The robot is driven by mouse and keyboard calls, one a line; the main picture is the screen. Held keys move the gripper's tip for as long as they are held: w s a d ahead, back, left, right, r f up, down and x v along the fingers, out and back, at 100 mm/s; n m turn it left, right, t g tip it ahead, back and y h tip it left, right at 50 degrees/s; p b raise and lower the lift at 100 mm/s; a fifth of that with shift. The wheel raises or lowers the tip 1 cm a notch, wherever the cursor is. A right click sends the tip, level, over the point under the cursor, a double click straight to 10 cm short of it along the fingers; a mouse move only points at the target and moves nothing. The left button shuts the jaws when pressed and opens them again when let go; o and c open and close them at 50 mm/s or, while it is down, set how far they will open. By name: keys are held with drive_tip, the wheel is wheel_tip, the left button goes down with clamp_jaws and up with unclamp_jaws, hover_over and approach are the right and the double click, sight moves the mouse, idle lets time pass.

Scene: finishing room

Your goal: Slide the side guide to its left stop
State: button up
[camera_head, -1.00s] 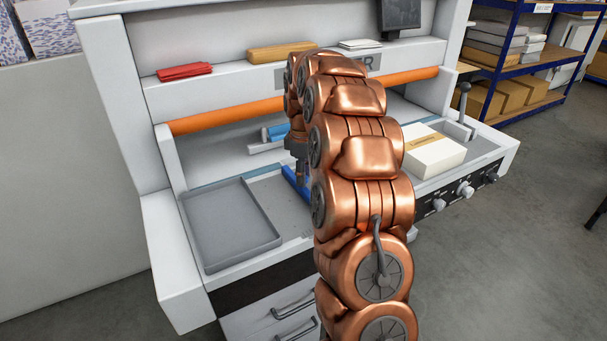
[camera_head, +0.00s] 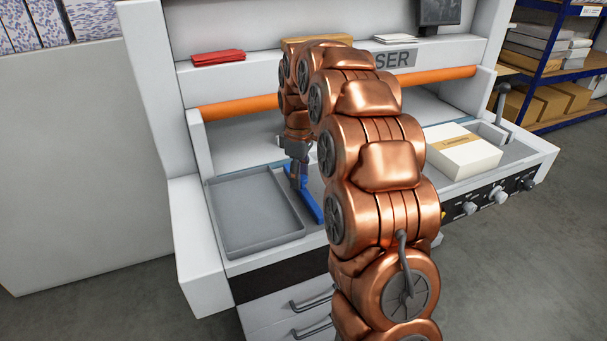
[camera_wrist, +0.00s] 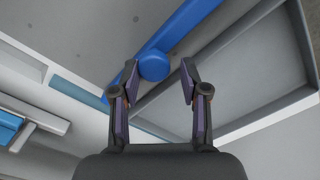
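The side guide is a blue bar (camera_head: 313,207) on the grey bed of the machine, just right of the grey tray (camera_head: 262,247). In the wrist view the blue bar (camera_wrist: 192,20) runs diagonally beside the tray wall, with a narrow strip between them. A round blue knob (camera_wrist: 153,66) stands on it. My gripper (camera_wrist: 159,78) is open, with one fingertip on each side of the knob. The left fingertip is close to the knob, and a gap shows on the right. In the head view my gripper (camera_head: 298,172) is low over the guide, and my arm hides part of the bed.
A white box with a tan band (camera_head: 463,150) sits on the right of the bed. An orange roller (camera_head: 240,109) spans the machine above the bed. Knobs (camera_head: 499,197) line the front panel. A red cloth (camera_head: 218,58) lies on the upper ledge.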

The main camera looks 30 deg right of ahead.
drive_tip(key=shift+o, duration=1)
drive_tip(key=shift+d, duration=0.15)
wheel_tip(320, 180, up, 12)
idle(0.4)
